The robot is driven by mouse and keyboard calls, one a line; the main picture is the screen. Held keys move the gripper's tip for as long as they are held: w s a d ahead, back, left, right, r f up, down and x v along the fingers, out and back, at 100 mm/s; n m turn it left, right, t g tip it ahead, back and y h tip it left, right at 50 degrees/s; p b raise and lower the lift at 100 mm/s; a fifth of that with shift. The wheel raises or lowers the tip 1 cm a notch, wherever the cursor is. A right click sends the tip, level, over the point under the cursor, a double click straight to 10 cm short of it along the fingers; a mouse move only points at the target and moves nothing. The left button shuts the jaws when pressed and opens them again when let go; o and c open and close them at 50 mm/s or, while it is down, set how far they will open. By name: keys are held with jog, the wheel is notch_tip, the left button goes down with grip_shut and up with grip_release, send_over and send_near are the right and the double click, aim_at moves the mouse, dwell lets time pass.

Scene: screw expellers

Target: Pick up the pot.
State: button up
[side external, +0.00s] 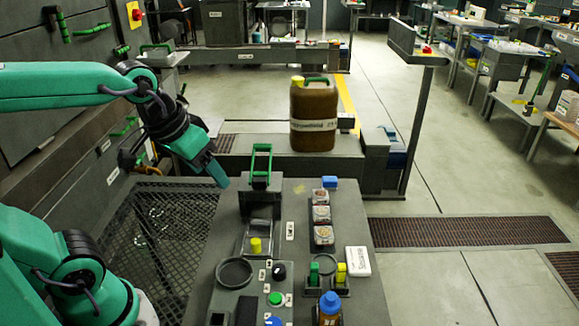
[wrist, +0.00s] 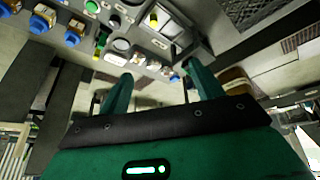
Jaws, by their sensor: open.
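No thing is plainly marked as the pot, and I cannot tell which one it is. A shallow dark round dish (side external: 235,272) sits on the left of the bench, and a smaller dark round holder (side external: 325,264) is to its right. A bottle with a blue cap (side external: 329,308) stands at the front edge of the view, partly cut off. My gripper (side external: 216,172) hangs at the bench's left back, above and apart from these things. In the wrist view my gripper's two fingers (wrist: 158,88) are spread with nothing between them.
A green-handled press (side external: 260,168) stands near my gripper. A large brown canister (side external: 314,118) is behind the bench. Three small jars (side external: 321,214) stand in a row on the right.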

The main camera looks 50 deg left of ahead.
jog(key=w+d+n+g, duration=0.1)
jog(key=w+d+n, duration=0.1)
jog(key=w, duration=0.5)
jog(key=n+g, duration=0.4)
jog(key=n, duration=0.2)
send_over(324, 231)
notch_tip(324, 231, down, 16)
jog(key=shift+a, duration=0.1)
jog(key=shift+w+f+n, duration=0.2)
jog(key=shift+f+n, duration=0.1)
jog(key=shift+f, duration=1.35)
jog(key=shift+f, duration=0.1)
jog(key=shift+s+f, duration=0.15)
jog(key=shift+f, duration=2.35)
